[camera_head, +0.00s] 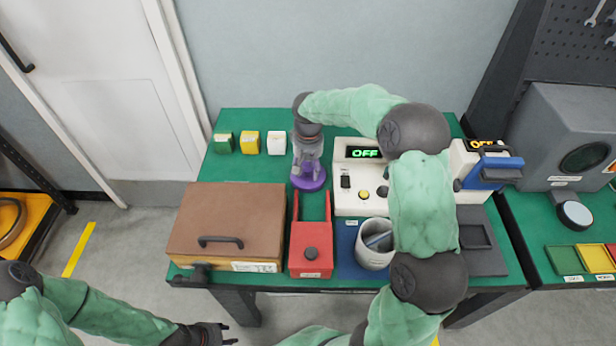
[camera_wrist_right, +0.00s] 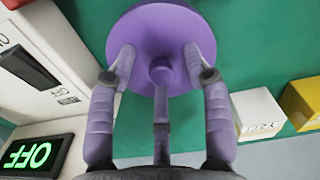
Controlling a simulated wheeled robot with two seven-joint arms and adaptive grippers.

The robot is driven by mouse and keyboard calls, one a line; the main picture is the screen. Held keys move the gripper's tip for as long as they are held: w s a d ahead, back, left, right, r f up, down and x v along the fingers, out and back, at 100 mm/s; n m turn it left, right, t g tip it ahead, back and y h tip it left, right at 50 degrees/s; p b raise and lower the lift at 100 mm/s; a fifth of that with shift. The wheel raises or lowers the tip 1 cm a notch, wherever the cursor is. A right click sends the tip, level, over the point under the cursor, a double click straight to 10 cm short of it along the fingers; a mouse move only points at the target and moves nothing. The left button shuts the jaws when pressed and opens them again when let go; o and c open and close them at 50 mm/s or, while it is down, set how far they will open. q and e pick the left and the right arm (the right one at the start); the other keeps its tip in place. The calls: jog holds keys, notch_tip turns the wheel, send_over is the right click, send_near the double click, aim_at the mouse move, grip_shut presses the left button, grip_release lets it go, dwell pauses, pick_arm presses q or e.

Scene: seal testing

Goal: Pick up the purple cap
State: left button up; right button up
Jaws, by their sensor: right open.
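The purple cap (camera_head: 310,178) is a round disc on the green tabletop, left of the white OFF device. It also shows in the right wrist view (camera_wrist_right: 163,28). My right gripper (camera_head: 308,165) reaches down over the cap. In the right wrist view the fingers of my right gripper (camera_wrist_right: 160,62) are spread apart over the disc, with a rounded purple knob shape between them. I cannot tell whether they touch it. My left gripper (camera_head: 228,335) is open and empty at the bottom of the head view, in front of the table.
The white OFF device (camera_head: 375,203) stands right of the cap. Green, yellow and white blocks (camera_head: 250,142) sit to the left. A brown case (camera_head: 226,215), a red fixture (camera_head: 311,262) and a grey cup (camera_head: 368,257) line the table front. Green tabletop is bare around the cap's left.

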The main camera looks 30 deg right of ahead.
jog(key=shift+r, duration=0.1)
grip_shut()
